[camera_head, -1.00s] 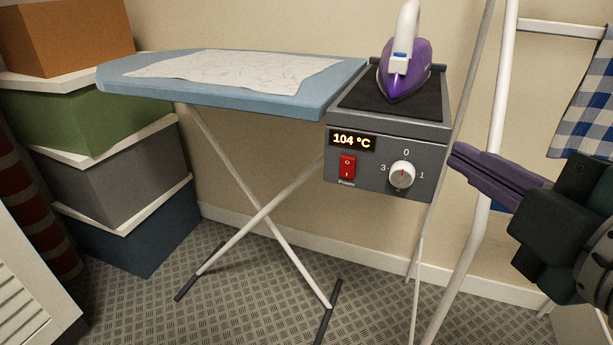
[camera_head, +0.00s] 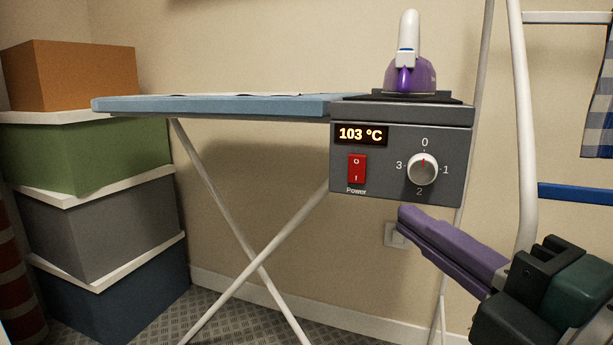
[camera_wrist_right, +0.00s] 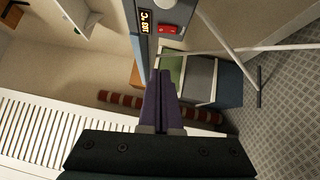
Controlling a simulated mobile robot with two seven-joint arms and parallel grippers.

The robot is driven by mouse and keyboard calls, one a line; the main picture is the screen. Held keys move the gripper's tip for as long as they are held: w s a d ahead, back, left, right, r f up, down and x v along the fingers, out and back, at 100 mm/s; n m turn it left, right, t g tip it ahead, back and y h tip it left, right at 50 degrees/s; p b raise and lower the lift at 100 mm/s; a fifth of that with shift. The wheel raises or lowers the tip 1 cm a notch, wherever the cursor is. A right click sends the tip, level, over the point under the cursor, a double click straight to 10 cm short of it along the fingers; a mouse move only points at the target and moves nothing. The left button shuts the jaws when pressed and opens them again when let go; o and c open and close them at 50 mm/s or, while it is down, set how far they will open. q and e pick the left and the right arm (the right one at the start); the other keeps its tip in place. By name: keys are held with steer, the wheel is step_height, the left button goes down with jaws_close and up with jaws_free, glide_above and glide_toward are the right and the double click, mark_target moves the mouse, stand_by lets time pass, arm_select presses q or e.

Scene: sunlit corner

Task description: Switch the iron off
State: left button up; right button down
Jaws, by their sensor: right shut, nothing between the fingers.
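The purple and white iron (camera_head: 410,72) stands on the dark pad on top of the grey control box at the right end of the ironing board. The box's front (camera_head: 390,190) has a display (camera_head: 361,134) reading 103 °C, a red power rocker switch (camera_head: 356,168) marked O above and I below, and a white dial (camera_head: 422,169) with its mark toward 0. My right gripper (camera_head: 402,214) is shut and empty, just below the box and apart from it. In the right wrist view the shut fingers (camera_wrist_right: 161,75) point toward the box, and the red switch (camera_wrist_right: 168,29) shows beyond them. My left gripper is out of view.
The blue ironing board (camera_head: 220,104) on crossed white legs stands against the wall. Stacked boxes (camera_head: 90,150) fill the left side. A white drying rack (camera_head: 524,130) stands at the right, near my right arm. A wall socket (camera_head: 395,236) is behind my fingers.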

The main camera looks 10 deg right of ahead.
steer(key=shift+w, duration=0.1)
steer(key=b, duration=0.2)
glide_toward(348, 161)
steer(key=w+a, duration=0.1)
steer(key=a, duration=0.2)
steer(key=w, duration=0.2)
steer(key=w+d+b, duration=0.1)
steer(key=shift+w+d, duration=0.15)
steer(key=shift+w, duration=0.25)
steer(key=shift+w+d+r, duration=0.2)
steer(key=shift+w+d, duration=0.15)
steer(key=shift+w, duration=0.1)
